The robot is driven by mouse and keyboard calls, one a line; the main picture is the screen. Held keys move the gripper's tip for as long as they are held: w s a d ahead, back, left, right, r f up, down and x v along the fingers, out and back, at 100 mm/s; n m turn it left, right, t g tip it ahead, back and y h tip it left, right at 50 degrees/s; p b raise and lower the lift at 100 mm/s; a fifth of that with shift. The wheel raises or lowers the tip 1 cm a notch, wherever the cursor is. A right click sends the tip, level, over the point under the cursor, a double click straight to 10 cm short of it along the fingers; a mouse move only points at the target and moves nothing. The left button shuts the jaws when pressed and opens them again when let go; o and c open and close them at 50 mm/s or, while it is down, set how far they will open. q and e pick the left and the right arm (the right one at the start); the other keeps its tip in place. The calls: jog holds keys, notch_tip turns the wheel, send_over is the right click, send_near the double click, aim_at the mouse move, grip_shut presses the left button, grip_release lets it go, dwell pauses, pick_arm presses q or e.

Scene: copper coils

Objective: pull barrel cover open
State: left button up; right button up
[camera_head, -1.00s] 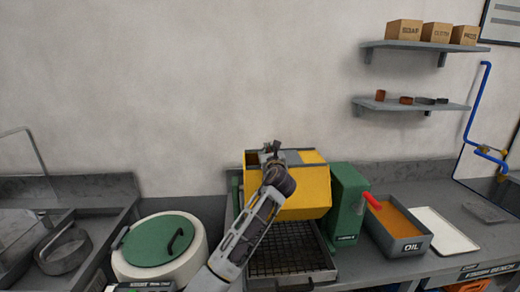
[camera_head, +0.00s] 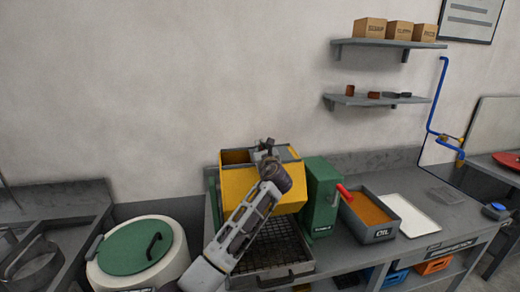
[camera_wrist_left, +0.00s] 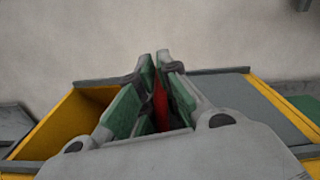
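The yellow barrel (camera_head: 243,185) sits in the machine on the bench. Its top is partly open: a dark gap shows at the left, and the grey cover (camera_wrist_left: 250,100) spans the right part in the left wrist view. My left gripper (camera_head: 264,145) is over the barrel's top edge. In the left wrist view its fingers (camera_wrist_left: 158,62) are close together, with a red piece (camera_wrist_left: 160,105) between them that looks like the cover's handle. The fingers hide most of that piece. My right gripper is in neither view.
A green machine housing (camera_head: 321,195) with a red lever (camera_head: 344,191) stands right of the barrel. An oil tray (camera_head: 383,234) and a white tray (camera_head: 405,212) are further right. A green-lidded drum (camera_head: 130,252) is at left. A wire grate (camera_head: 275,250) lies in front.

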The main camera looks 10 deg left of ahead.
pick_arm(q)
jog(key=o, duration=0.3)
jog(key=shift+s+d+f, duration=0.1)
jog(key=shift+d+f, duration=0.05)
jog(key=shift+f, duration=0.25)
jog(key=shift+r, duration=0.15)
jog(key=shift+s, duration=0.15)
jog(key=v, duration=1.1)
jog(key=shift+s+d+r, duration=0.1)
jog(key=shift+s+r, duration=0.05)
jog(key=shift+s, duration=0.25)
